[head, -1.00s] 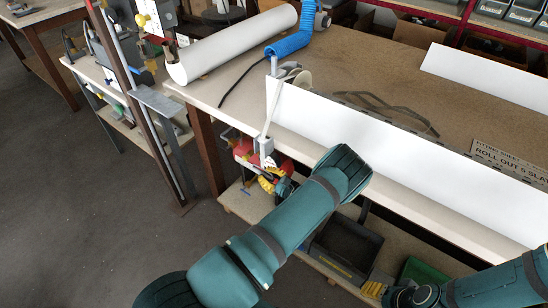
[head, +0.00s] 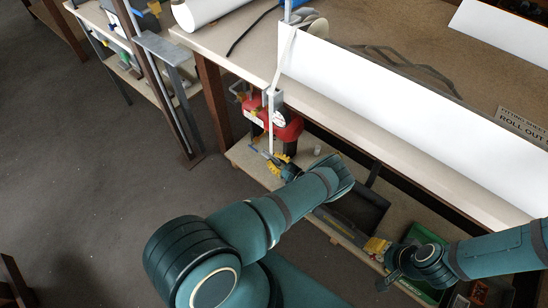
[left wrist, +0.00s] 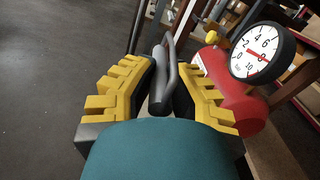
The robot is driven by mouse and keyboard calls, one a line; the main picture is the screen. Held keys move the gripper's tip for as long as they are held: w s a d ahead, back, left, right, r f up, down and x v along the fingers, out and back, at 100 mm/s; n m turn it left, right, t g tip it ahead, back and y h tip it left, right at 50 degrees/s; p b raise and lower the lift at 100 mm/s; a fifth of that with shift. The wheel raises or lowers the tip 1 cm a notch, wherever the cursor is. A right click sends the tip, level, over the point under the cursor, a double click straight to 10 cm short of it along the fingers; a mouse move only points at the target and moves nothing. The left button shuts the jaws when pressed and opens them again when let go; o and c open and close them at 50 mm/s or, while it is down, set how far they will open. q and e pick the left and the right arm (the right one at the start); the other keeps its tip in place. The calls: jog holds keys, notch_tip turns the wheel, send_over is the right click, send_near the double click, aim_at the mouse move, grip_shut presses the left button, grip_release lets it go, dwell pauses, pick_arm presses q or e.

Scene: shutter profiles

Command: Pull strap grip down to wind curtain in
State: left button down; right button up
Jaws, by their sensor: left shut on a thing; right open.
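A pale strap (head: 285,52) runs from the roller end at the bench corner, through a small metal guide (head: 272,99) on the bench edge, and straight down. My left gripper (head: 272,158) is below the guide, at the strap's lower end. In the left wrist view its yellow-padded fingers (left wrist: 160,85) are shut on the grey strap grip (left wrist: 165,72). The white curtain (head: 400,100) stretches along the bench edge from the roller end to the right. My right gripper (head: 390,278) is open and empty, low at the right over the shelf; its fingertips are partly unclear.
A red tank (head: 286,125) stands just behind the strap; its gauge (left wrist: 262,52) is close right of my left gripper in the wrist view. A dark bin (head: 358,213) and a green crate (head: 425,240) are on the lower shelf. The floor at left is clear.

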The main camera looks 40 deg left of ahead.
pick_arm(q)
jog(key=c, duration=0.9)
grip_release()
jog(key=s+d, duration=0.1)
jog(key=d, duration=1.1)
